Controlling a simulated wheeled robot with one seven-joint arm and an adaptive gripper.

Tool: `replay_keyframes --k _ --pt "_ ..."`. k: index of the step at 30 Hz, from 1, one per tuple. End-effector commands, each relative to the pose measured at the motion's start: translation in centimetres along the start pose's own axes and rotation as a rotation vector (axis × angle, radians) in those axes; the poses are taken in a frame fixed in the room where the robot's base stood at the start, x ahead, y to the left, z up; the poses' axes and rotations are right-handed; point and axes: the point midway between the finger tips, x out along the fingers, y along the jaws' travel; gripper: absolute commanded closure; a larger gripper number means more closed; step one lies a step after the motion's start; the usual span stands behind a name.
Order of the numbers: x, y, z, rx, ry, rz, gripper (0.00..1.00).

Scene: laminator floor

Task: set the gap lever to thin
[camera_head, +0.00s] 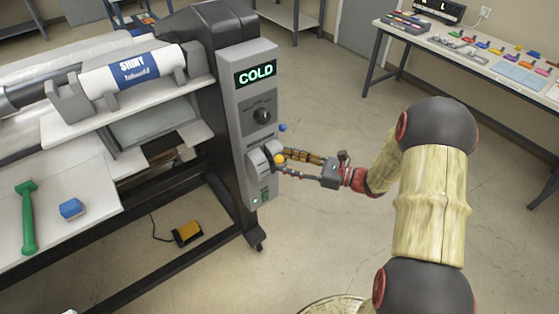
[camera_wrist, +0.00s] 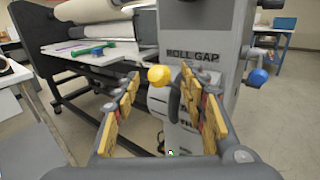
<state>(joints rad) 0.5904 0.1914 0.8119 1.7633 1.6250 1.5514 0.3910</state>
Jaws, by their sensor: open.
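The gap lever has a yellow ball knob (camera_head: 279,158) on the side of the laminator's grey control panel. In the wrist view the yellow knob (camera_wrist: 159,77) shows just ahead of the fingers, below the words ROLL GAP. A dark curved arm of the lever stands right of the knob there. The scale labels below are partly hidden by my gripper. My gripper (camera_head: 289,164) is open at the panel, with its fingers to either side of the knob. It also shows in the wrist view (camera_wrist: 160,90). I cannot tell whether a finger touches the knob.
The panel carries a lit COLD display (camera_head: 256,73) and a dark dial (camera_head: 262,115). A blue ball knob (camera_wrist: 258,77) sticks out at the panel's right. A green tool (camera_head: 28,215) and blue block (camera_head: 71,208) lie on the laminator's table. A yellow pedal (camera_head: 187,233) is on the floor.

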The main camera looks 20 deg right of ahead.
Motion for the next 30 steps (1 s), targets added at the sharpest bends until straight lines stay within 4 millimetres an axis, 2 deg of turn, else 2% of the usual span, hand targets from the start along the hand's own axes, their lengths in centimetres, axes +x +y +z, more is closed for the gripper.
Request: replay_keyframes --k 3,6,17,30 --pt "1.7 0.1 -0.1 -0.002 0.001 0.003 0.58" --pt "2.5 0.1 -0.1 -0.002 0.002 0.002 0.58" --pt "3.1 0.0 0.0 -0.001 0.001 0.001 0.58" --pt "3.1 0.1 0.0 -0.001 0.002 0.001 0.82"
